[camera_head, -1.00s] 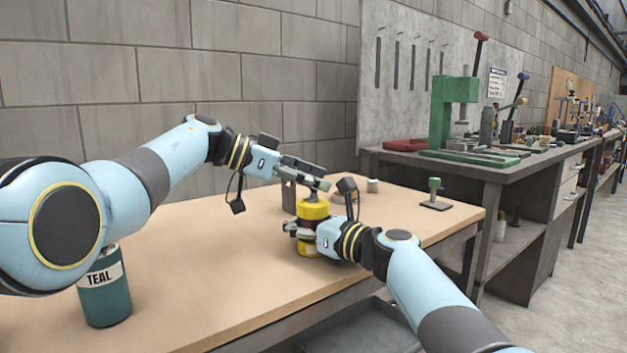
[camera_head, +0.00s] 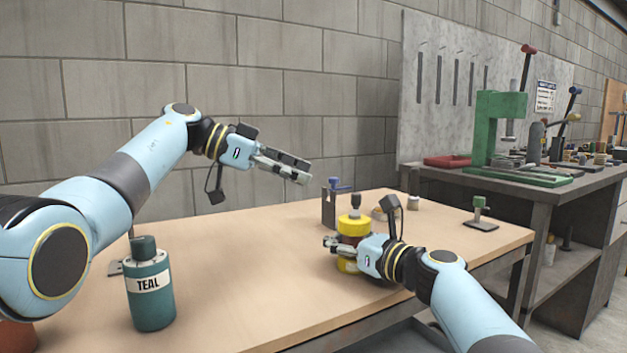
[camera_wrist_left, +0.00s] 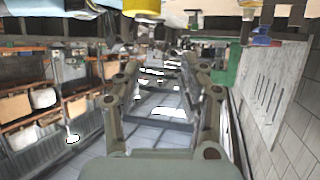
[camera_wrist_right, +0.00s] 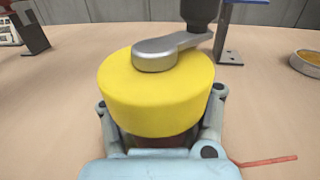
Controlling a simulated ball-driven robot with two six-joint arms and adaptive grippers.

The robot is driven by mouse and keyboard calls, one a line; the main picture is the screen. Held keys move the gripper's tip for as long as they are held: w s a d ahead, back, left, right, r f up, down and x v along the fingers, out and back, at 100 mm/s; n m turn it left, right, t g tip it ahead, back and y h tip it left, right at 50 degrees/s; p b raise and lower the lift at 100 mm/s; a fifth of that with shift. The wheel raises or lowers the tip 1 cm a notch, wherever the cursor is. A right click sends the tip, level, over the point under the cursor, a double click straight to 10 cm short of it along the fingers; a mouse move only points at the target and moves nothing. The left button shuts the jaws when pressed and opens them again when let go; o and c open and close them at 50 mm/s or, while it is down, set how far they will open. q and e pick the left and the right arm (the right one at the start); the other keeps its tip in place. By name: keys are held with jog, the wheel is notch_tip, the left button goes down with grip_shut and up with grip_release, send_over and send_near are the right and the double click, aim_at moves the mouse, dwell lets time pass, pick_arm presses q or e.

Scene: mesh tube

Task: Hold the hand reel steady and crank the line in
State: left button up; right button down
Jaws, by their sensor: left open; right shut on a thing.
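The hand reel (camera_head: 353,226) stands upright on the wooden table, with yellow ends and a darker reddish-brown middle. In the right wrist view, its yellow top (camera_wrist_right: 155,98) carries a grey crank arm (camera_wrist_right: 170,50) with a dark upright knob (camera_wrist_right: 200,12). The knob (camera_head: 355,201) points toward the back in the head view. My right gripper (camera_head: 336,245) is shut around the reel's side, below the top. My left gripper (camera_head: 302,173) is open and empty, left of the knob and higher. In the left wrist view its fingers (camera_wrist_left: 163,80) hold nothing.
A dark metal bracket with a blue handle (camera_head: 330,205) stands just behind the reel. Small round items (camera_head: 413,202) and a green-topped stand (camera_head: 480,214) are to the right. A thin red strip (camera_wrist_right: 265,161) lies beside the reel.

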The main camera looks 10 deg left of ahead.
aim_at(356, 193)
pick_arm(q)
jog(key=shift+d, duration=0.1)
dwell(0.3)
jog(key=x, duration=1.2)
jog(key=shift+c, duration=0.5)
grip_shut()
